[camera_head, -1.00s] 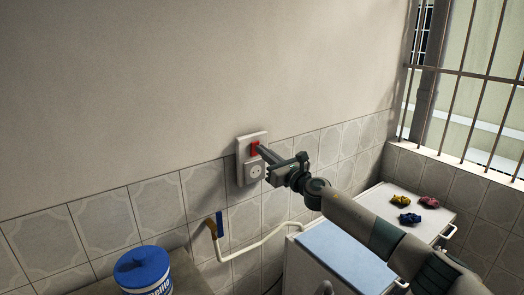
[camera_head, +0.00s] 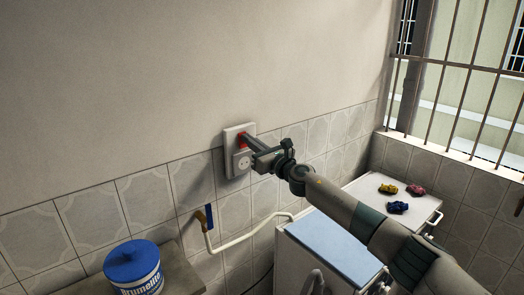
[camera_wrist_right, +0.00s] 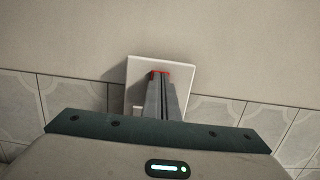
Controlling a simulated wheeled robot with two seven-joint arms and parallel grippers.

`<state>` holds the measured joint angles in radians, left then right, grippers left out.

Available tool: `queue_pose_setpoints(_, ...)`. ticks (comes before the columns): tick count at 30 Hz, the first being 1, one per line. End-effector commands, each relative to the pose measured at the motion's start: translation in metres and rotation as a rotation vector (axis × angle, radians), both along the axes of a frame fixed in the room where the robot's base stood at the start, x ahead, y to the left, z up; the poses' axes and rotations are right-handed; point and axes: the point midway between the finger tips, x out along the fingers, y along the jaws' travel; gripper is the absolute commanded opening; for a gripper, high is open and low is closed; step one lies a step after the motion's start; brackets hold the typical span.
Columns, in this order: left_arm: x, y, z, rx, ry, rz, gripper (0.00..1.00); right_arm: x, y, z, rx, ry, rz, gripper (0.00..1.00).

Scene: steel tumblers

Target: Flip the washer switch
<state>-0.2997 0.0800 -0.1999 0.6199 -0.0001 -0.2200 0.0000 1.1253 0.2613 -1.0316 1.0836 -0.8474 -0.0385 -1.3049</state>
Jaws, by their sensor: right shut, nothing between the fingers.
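The washer switch is a red rocker (camera_head: 241,139) in the upper part of a white wall plate (camera_head: 229,133), above a round socket (camera_head: 242,161). My right gripper (camera_head: 248,141) is shut and empty. Its fingertips are at the red switch and hide part of it; I cannot tell for sure whether they touch. In the right wrist view the closed fingers (camera_wrist_right: 160,88) point at the white plate (camera_wrist_right: 180,68), with a red strip of the switch (camera_wrist_right: 160,72) showing at their tips. My left gripper is not in view.
A blue-lidded tub (camera_head: 132,262) stands on a counter at lower left. A pipe with a blue-handled valve (camera_head: 209,217) runs below the plate. A white appliance with a blue top (camera_head: 328,248) and a white surface with several small coloured items (camera_head: 397,208) lie below my right arm.

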Motion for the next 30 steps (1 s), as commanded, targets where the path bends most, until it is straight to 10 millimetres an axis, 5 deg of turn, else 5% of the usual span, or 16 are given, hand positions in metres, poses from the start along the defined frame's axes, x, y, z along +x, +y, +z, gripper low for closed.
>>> queue_pose_setpoints(11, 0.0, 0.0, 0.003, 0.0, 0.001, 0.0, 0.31, -0.021, -0.016, -0.004, -0.002, 0.0, 0.001, 0.0)
queue_pose_setpoints(30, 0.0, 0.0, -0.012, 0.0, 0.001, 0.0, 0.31, -0.107, -0.078, -0.021, -0.001, -0.001, 0.001, 0.0)
